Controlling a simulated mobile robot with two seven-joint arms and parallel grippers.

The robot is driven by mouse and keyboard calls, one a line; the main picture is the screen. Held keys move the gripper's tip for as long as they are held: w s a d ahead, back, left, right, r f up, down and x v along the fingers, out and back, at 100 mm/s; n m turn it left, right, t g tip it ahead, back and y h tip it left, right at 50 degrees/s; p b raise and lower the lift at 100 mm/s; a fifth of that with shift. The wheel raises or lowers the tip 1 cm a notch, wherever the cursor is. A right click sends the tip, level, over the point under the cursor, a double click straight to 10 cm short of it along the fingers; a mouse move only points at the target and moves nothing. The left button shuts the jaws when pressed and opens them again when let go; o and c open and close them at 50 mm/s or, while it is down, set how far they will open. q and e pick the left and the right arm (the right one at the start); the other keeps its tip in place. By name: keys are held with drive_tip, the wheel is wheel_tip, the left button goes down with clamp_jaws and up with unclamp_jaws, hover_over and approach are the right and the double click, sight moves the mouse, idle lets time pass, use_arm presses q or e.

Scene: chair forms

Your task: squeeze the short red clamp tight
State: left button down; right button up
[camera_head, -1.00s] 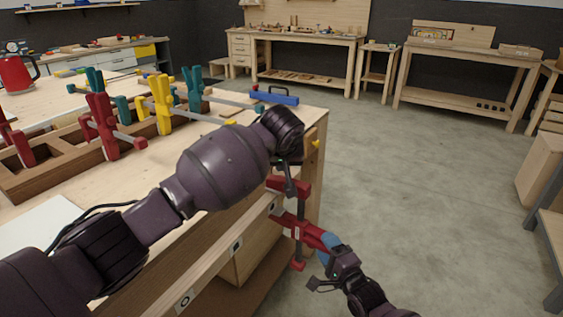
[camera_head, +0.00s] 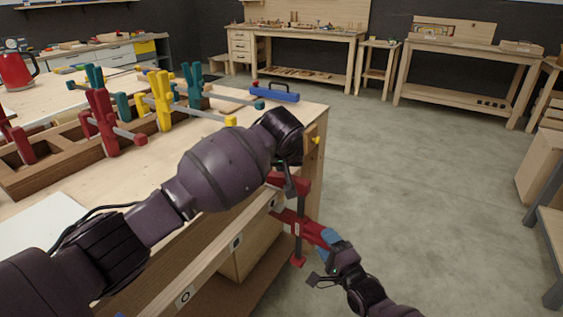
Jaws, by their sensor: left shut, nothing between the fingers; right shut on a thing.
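The short red clamp (camera_head: 299,226) is at the front right corner of the wooden workbench (camera_head: 292,112), with its dark bar upright and red parts at top, middle and bottom. My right gripper (camera_head: 328,246) comes from below right and is shut on the handle end of the clamp, beside a blue part. My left gripper (camera_head: 290,187) is shut and empty, just above the clamp's upper jaw and largely hidden by my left wrist. I cannot tell whether it touches the clamp. What lies between the clamp's jaws is partly hidden by my arm.
A wooden rack (camera_head: 30,178) on the bench holds several upright clamps, including a red one (camera_head: 101,120), a yellow one (camera_head: 162,100) and teal ones (camera_head: 195,88). A blue tool (camera_head: 274,92) lies near the far edge. Open floor (camera_head: 410,190) lies to the right.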

use_arm(q)
drive_tip(key=shift+f, duration=0.7)
use_arm(e)
drive_tip(key=shift+r, duration=0.15)
idle(0.3)
